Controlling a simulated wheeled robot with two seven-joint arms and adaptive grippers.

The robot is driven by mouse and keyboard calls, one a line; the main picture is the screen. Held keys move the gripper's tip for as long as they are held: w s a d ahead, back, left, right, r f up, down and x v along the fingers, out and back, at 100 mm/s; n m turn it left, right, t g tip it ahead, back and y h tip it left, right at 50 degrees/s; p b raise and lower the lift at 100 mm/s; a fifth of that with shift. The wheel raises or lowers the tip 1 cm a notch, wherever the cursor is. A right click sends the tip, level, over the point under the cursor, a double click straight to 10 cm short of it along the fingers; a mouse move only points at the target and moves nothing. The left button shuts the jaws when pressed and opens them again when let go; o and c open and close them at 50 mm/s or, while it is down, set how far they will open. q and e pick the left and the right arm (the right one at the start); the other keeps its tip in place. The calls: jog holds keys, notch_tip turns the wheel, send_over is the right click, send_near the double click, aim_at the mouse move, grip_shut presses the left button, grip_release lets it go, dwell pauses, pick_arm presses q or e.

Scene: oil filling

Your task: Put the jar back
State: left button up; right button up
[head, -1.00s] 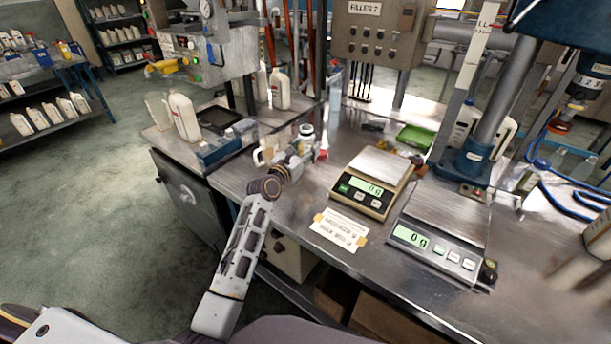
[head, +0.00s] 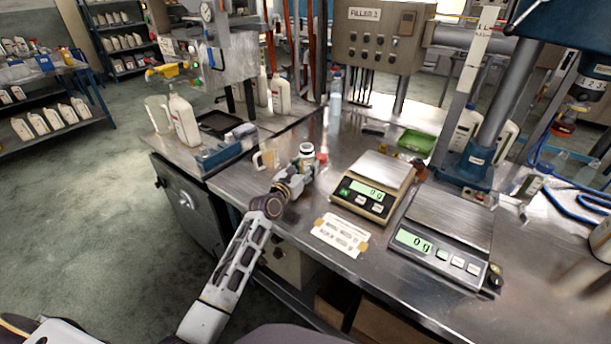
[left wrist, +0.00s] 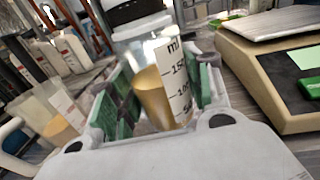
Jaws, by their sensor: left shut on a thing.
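The jar is clear, with a white-and-black top (head: 306,149), an ml scale and amber liquid low inside. It shows large in the left wrist view (left wrist: 158,95), slightly tilted in the picture. My left gripper (head: 302,166) is shut on it; the green finger pads (left wrist: 155,100) are on either side of the jar. In the head view the gripper hides most of the jar, left of the beige scale. I cannot tell whether its base touches the bench. My right gripper is not in view.
A handled jug (head: 266,158) stands just left of the gripper. The beige scale (head: 372,188) and grey scale (head: 440,240) stand to the right, both reading 0 g. A green tray (head: 416,141) lies behind the scales.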

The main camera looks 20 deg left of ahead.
pick_arm(q)
jog(key=shift+f, duration=0.55)
notch_tip(320, 180, down, 2)
jog(key=shift+f+b, duration=0.1)
jog(key=shift+b, duration=0.35)
jog(key=shift+f, duration=0.15)
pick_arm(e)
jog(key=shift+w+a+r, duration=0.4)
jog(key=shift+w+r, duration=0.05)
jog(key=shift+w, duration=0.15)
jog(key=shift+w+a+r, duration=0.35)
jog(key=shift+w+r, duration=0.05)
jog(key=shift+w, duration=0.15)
